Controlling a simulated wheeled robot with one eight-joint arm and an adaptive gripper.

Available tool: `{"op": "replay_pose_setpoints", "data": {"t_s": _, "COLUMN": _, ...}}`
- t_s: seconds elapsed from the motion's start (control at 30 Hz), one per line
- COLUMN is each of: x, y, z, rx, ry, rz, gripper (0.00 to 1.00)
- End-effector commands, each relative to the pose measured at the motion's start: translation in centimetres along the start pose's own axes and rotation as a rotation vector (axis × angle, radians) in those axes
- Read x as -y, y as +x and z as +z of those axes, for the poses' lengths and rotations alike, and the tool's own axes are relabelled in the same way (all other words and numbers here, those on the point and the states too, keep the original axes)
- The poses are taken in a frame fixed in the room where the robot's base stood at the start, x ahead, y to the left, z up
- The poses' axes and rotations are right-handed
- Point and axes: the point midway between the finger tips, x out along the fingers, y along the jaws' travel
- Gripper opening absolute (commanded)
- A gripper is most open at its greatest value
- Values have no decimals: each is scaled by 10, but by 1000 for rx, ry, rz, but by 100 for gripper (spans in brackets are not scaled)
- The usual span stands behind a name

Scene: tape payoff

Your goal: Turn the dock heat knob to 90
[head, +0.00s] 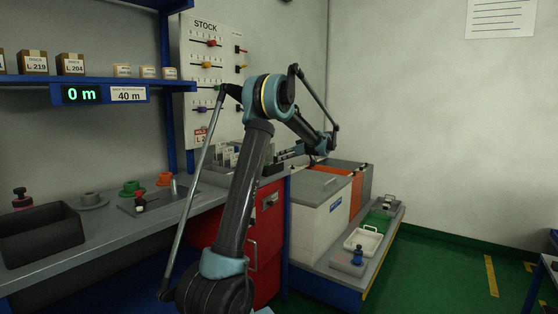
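No knob that I can surely name as the dock heat knob shows in the head view. A small dark round part (271,200) sits on the front of the red cabinet (262,228), too small to read. No 90 mark is legible. My arm rises through the middle, bends at the top and reaches down to the right over the bench end. My gripper (289,154) seems to be the dark shape beyond the wrist, low over the bench. It is small and dark, so its fingers cannot be told apart, nor anything in them.
A blue-framed bench (100,246) runs along the left, with a black bin (40,236) and colored spools. A display (82,95) reads 0 m. A STOCK board (207,60) hangs behind. A white chest (318,215) and a low shelf stand right.

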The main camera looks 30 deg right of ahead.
Motion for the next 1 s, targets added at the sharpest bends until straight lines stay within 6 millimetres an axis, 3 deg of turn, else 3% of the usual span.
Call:
{"op": "replay_pose_setpoints", "data": {"t_s": 0.2, "x": -1, "y": -44, "z": 0, "rx": 0, "ry": 2, "rz": 3, "gripper": 19}}
{"op": "replay_pose_setpoints", "data": {"t_s": 0.43, "x": -1, "y": -78, "z": 0, "rx": 0, "ry": 1, "rz": 2, "gripper": 19}}
{"op": "replay_pose_setpoints", "data": {"t_s": 0.6, "x": -1, "y": -88, "z": 0, "rx": 0, "ry": 0, "rz": 0, "gripper": 19}}
{"op": "replay_pose_setpoints", "data": {"t_s": 0.9, "x": 0, "y": -90, "z": 0, "rx": 0, "ry": 0, "rz": 0, "gripper": 19}}
{"op": "replay_pose_setpoints", "data": {"t_s": 0.97, "x": 0, "y": -90, "z": 0, "rx": 1, "ry": 0, "rz": -1, "gripper": 30}}
{"op": "replay_pose_setpoints", "data": {"t_s": 1.0, "x": 1, "y": -89, "z": -1, "rx": 2, "ry": 2, "rz": -2, "gripper": 31}}
